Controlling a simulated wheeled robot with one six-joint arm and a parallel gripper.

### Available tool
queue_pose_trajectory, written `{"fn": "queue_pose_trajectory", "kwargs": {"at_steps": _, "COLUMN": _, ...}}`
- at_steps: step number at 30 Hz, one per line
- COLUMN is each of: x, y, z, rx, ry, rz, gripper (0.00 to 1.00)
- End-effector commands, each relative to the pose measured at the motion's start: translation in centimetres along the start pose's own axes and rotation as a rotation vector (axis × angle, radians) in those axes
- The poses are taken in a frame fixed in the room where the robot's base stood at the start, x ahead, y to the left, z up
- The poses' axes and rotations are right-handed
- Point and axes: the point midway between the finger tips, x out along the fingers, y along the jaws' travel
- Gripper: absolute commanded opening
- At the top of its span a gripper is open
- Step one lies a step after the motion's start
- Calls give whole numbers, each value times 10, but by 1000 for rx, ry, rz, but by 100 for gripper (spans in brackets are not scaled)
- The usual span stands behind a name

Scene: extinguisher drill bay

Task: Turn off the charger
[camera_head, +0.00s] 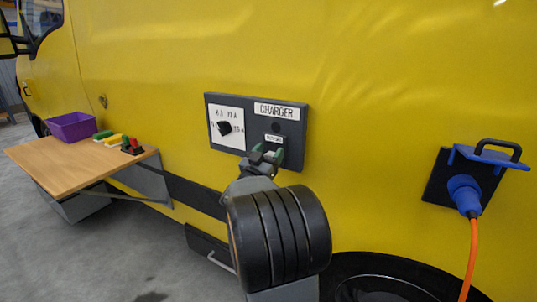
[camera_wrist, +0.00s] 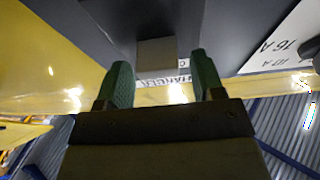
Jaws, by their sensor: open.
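The dark charger panel (camera_head: 293,112) is on the yellow vehicle side, with a "CHARGER" label. On its left a white plate (camera_head: 215,141) with amp marks carries a black knob (camera_head: 225,128), whose edge shows at the right of the wrist view (camera_wrist: 314,60). A small white label (camera_head: 273,139) is under a dark round spot. My gripper (camera_head: 268,154), with green fingertips, is at the panel's lower right. In the wrist view my gripper (camera_wrist: 163,82) is open, with a grey block (camera_wrist: 155,54) ahead between the fingertips. Contact cannot be told.
A blue plug (camera_head: 464,194) with an orange cable (camera_head: 470,262) sits in a socket at the right. A wooden shelf (camera_head: 62,172) at the left carries a purple bin (camera_head: 72,127) and several coloured items. A wheel (camera_head: 390,285) is low down. Grey floor is open at lower left.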

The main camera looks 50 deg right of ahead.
Motion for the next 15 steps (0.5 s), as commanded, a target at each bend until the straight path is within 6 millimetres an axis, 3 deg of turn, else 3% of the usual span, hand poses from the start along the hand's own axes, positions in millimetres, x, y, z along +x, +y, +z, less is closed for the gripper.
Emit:
{"fn": "queue_pose_trajectory", "kwargs": {"at_steps": 8, "x": -7, "y": -1, "z": 0, "rx": 1, "ry": 0, "rz": -3, "gripper": 62}}
{"fn": "queue_pose_trajectory", "kwargs": {"at_steps": 15, "x": -50, "y": -1, "z": 0, "rx": 1, "ry": 0, "rz": -6, "gripper": 62}}
